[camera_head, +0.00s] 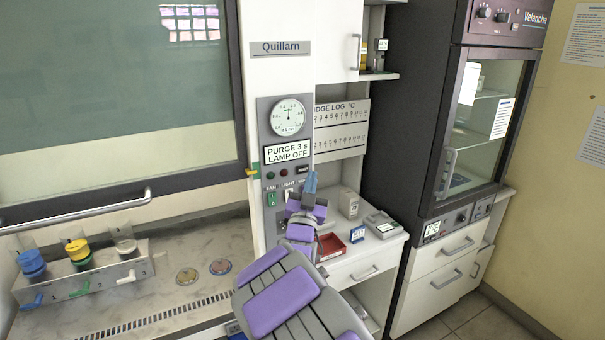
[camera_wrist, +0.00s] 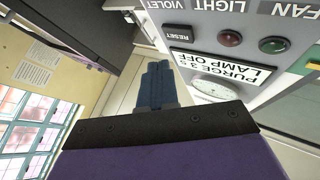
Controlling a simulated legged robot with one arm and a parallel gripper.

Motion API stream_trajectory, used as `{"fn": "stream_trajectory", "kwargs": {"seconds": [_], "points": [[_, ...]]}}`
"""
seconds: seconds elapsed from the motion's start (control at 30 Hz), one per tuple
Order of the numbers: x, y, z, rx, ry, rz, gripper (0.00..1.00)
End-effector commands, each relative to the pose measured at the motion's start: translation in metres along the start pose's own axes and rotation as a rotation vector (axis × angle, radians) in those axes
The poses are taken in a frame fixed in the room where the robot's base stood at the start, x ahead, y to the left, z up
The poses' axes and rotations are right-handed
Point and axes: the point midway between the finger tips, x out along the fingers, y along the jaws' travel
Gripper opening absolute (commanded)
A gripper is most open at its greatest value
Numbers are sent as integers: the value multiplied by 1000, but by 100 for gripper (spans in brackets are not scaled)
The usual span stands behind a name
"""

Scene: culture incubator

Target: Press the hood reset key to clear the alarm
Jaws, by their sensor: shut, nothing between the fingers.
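The grey hood panel (camera_head: 262,135) carries a round gauge, a label "PURGE 3 s LAMP OFF" and small controls. The black key marked RESET (camera_wrist: 178,33) is at the panel's edge; it also shows in the head view as a small dark key (camera_head: 303,169). Beside it are a red lamp (camera_wrist: 229,39) and a green lamp (camera_wrist: 273,45); neither looks brightly lit. My gripper (camera_head: 311,180) has blue fingers, shut and empty, pointing up just below the key. In the wrist view, upside down, the fingertips (camera_wrist: 157,68) are near the key; I see no clear contact.
Below the panel lamps are FAN and LIGHT switches (camera_head: 271,199). A red tray (camera_head: 331,246) and small boxes stand on the counter behind my arm. The dark incubator cabinet (camera_head: 400,120) is to the right, the hood sash (camera_head: 110,90) to the left.

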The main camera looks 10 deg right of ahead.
Motion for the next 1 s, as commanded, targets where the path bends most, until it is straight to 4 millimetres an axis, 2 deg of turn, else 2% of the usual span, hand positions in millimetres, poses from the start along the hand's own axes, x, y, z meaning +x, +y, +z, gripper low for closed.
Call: {"fn": "stream_trajectory", "kwargs": {"seconds": [0.37,1.0], "points": [[-23,16,-15,0,0,-1,0],[-23,17,-17,0,-3,1,0]]}}
